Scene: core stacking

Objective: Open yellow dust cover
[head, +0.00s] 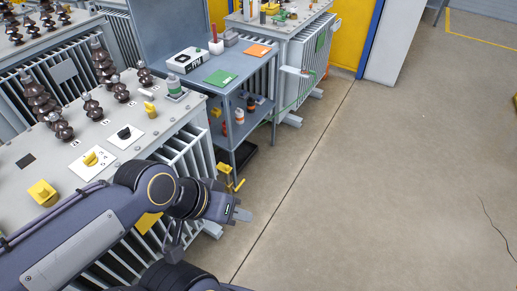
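A yellow block-like cover (42,193) sits on the grey top of a transformer (25,160) at the left of the head view. A yellow part (148,222) also shows on the transformer's side, partly hidden by my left arm. I cannot tell for sure which one is the dust cover. My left gripper (243,214) is beyond the transformer's right side, over the floor, below a yellow valve-like fitting (228,178). It appears apart from both yellow parts and holds nothing I can see. Its finger gap is not clear. My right gripper is not in view.
A white plate with a yellow knob (90,158) and one with a black knob (125,134) lie on the transformer top, near brown insulators (103,62). A grey shelf cart (225,80) stands behind. The floor (370,180) at right is clear.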

